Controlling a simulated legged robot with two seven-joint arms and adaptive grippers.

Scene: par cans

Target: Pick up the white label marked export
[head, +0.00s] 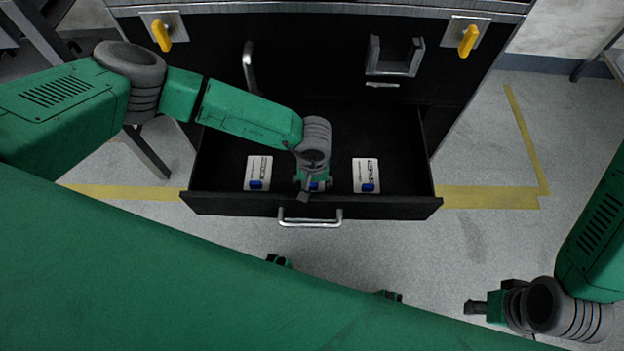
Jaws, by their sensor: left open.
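An open black drawer (222,203) holds white labels, each with dark print and a blue tab. One label (259,168) lies at the left and another label (365,170) at the right. The print is too small to read surely, so I cannot tell which is marked export. My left gripper (309,192) is open and points down into the drawer between them, near its front wall. A bit of blue shows at its fingers; what lies under it is mostly hidden. My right gripper (474,307) is at the lower right, away from the drawer; its jaws are unclear.
The drawer's front wall has a silver handle (310,222). The black cabinet above has yellow latches (161,35) (468,41) and a metal handle (395,68). Yellow tape (490,197) marks the grey floor. The floor right of the drawer is clear.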

